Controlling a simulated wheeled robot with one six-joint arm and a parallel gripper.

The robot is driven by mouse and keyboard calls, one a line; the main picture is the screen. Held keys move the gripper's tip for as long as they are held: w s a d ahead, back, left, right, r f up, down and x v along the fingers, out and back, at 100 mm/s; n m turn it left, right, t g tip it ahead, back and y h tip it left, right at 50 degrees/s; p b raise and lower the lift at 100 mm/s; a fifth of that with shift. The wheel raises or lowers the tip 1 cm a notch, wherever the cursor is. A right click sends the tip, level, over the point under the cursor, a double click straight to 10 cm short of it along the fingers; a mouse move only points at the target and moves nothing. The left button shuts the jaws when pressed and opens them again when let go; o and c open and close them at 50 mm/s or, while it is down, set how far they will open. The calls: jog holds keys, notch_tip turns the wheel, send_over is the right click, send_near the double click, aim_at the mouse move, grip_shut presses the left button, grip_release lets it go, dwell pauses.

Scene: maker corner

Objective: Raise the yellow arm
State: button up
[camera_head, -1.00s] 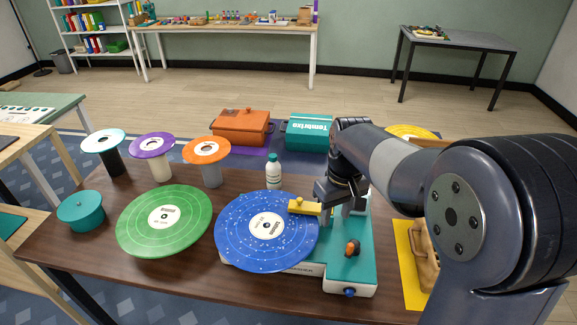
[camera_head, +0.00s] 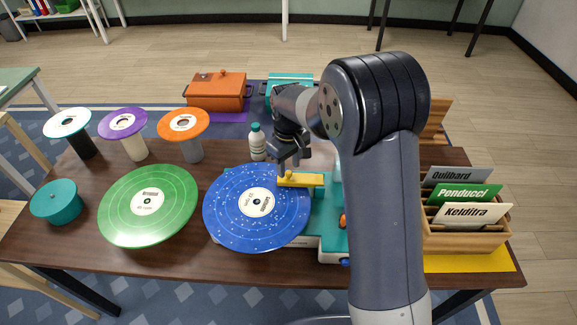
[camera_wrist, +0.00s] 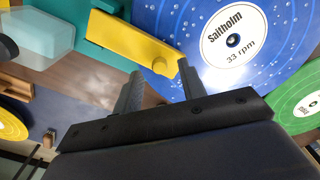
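The yellow arm (camera_head: 306,180) is a short bar with a round knob on its left end. It lies over the right edge of the blue record (camera_head: 240,222) on the teal and white player (camera_head: 333,237). The arm looks level. My gripper (camera_head: 289,163) is just above the knob end in the head view. In the wrist view, the open fingers (camera_wrist: 161,72) stand either side of the knob at the tip of the yellow arm (camera_wrist: 128,44). I cannot tell whether they touch it. The blue record (camera_wrist: 222,45) lies just beyond the fingers.
A white bottle with a teal cap (camera_head: 257,146) stands close behind the player. A green record (camera_head: 148,205) and a teal round container (camera_head: 56,202) are at left. Three disc-topped stands, one orange (camera_head: 183,124), line the back left. A wooden crate of dividers (camera_head: 470,240) is at right.

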jog(key=shift+f, duration=0.9)
jog(key=shift+c, duration=0.2)
grip_shut()
